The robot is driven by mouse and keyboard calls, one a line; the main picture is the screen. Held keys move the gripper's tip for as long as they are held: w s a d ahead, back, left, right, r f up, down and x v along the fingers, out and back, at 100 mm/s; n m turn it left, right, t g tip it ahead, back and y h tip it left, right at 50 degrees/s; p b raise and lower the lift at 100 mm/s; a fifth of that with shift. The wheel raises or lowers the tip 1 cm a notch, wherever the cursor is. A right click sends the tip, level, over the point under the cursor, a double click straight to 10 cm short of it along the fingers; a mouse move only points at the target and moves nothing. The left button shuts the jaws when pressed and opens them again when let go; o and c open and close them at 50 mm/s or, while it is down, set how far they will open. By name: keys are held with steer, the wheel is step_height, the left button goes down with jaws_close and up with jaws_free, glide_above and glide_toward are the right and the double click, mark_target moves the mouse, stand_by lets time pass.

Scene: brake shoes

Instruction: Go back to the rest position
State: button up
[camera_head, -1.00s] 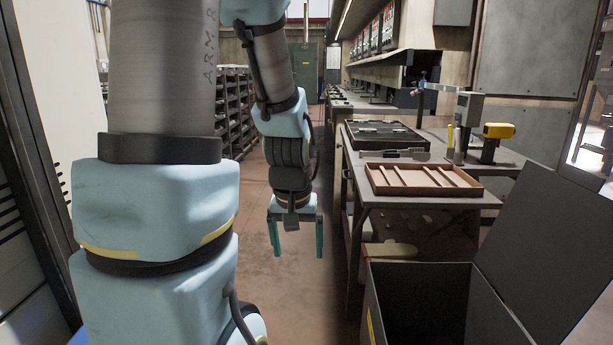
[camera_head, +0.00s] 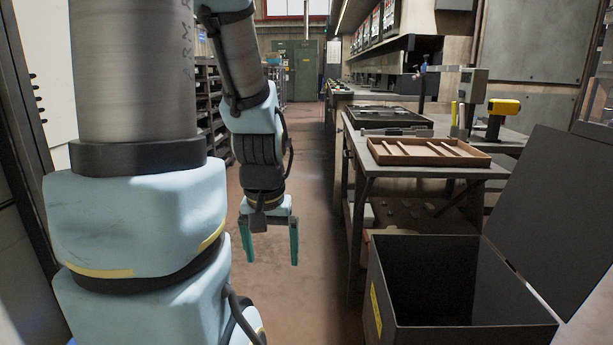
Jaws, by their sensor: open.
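My gripper (camera_head: 271,243) hangs pointing down over the open floor, left of the workbench. Its two green fingers are spread apart with nothing between them. It is clear of the bench and touches nothing that I can see. My arm's blue and grey links fill the left of the view.
A bench (camera_head: 476,173) on the right holds a brown divided tray (camera_head: 430,161), a dark tray (camera_head: 388,117) and a yellow-and-black tool (camera_head: 502,107). A dark open-topped bin (camera_head: 372,272) with a raised lid (camera_head: 552,215) stands in front. Shelves (camera_head: 212,110) stand at the left. The floor (camera_head: 310,190) between is clear.

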step_height(320, 180, up, 22)
steer(key=p, duration=2.2)
steer(key=shift+f, duration=0.15)
steer(key=shift+s, duration=0.1)
